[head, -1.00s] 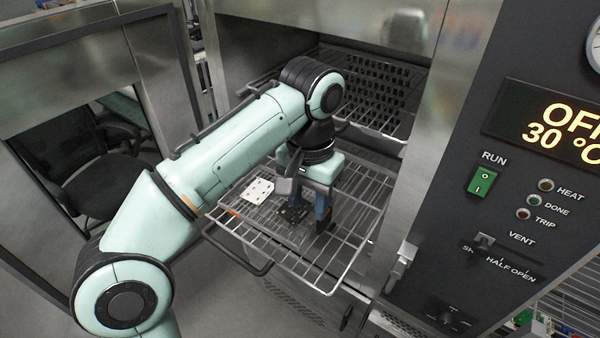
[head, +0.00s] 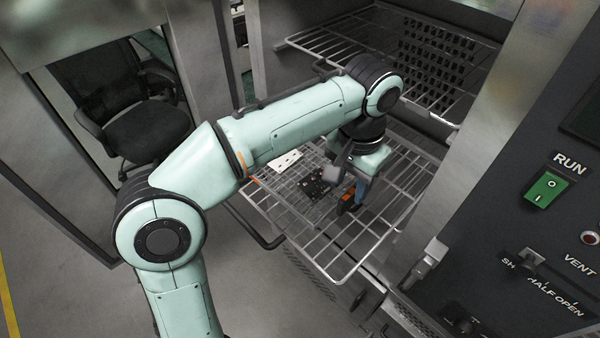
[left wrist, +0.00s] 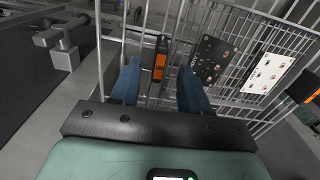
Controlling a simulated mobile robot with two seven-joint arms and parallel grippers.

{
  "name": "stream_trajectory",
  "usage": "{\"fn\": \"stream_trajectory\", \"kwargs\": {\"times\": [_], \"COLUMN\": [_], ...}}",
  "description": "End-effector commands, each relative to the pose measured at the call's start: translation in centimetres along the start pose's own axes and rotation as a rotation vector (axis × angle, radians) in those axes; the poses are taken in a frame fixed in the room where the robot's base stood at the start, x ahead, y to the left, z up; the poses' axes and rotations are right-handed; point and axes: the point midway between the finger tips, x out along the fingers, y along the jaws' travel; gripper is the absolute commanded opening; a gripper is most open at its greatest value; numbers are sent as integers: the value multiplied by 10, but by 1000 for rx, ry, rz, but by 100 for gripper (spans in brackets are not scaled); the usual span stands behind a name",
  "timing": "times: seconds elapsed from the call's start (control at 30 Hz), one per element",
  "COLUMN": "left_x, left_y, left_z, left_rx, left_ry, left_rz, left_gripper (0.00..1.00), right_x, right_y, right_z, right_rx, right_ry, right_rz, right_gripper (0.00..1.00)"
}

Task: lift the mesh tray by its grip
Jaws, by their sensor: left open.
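The mesh tray (head: 290,183) is a fine wire tray lying on the pulled-out oven rack. It carries a black board (head: 314,184) and a white board (head: 286,160). Its black-and-orange grip (head: 348,194) is at the right end, beside my left gripper (head: 353,202). In the left wrist view the grip (left wrist: 160,60) shows in the gap between the blue fingers of my left gripper (left wrist: 159,84), which are open. I cannot tell whether they touch it. A second orange-and-black grip (left wrist: 303,88) shows at the far end. My right gripper is not in view.
The wire rack (head: 345,262) sticks out of the open oven. Another rack (head: 330,40) sits above it inside. The control panel (head: 540,240) stands at right, the open door (head: 120,30) at left. A black chair (head: 125,105) stands beyond.

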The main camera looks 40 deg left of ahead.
Motion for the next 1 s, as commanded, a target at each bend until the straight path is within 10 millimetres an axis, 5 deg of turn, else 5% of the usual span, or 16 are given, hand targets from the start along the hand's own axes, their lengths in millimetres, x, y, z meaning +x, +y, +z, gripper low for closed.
{"fn": "stream_trajectory", "kwargs": {"times": [0.3,0.57,0.6,0.73,1.0], "left_x": [45,48,48,48,47], "left_y": [0,0,0,0,0], "left_z": [-1,-2,-2,-2,-2], "left_rx": [-1,-1,-1,0,0], "left_ry": [-4,-1,-1,-1,0], "left_rz": [-1,0,0,0,1], "left_gripper": [46,46,42,0,0], "right_x": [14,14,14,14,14], "right_y": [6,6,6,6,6], "right_z": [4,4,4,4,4], "right_rx": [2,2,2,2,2], "right_ry": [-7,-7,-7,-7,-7], "right_rz": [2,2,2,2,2], "right_gripper": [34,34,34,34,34]}}
